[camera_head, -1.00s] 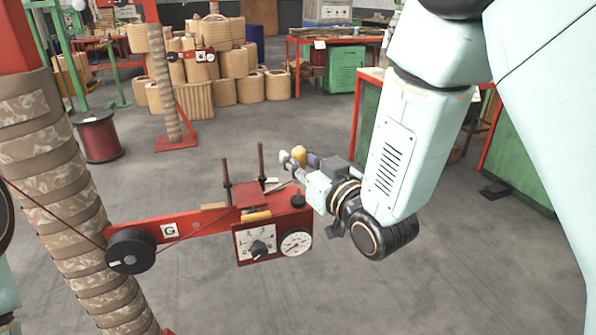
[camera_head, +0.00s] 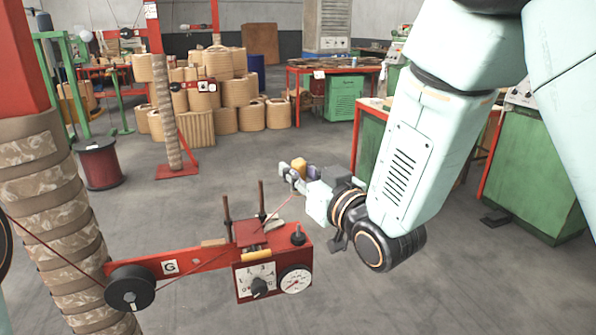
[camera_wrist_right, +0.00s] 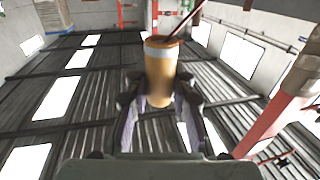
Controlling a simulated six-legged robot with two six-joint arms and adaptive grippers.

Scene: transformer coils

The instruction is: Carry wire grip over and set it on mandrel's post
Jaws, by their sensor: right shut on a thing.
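My right gripper (camera_head: 290,172) is shut on the wire grip, a tan-orange handle (camera_head: 299,164) in the head view. In the right wrist view the tan handle (camera_wrist_right: 159,75) stands between the two fingers (camera_wrist_right: 158,112), with a pale band near its top and a dark reddish rod slanting up from it. The gripper is above and behind the red box in the picture, apart from it. The mandrel appears to be the thick column (camera_head: 60,215) wrapped in brown patterned bands at the left; I cannot tell which part is its post. My left gripper is not in view.
A red box (camera_head: 245,280) with dials, two upright rods and a red arm ending in a black wheel (camera_head: 130,288) stands in front. Wire runs from the wheel towards the column. Green cabinets (camera_head: 530,170) are at right. Grey floor (camera_head: 400,290) is open at lower right.

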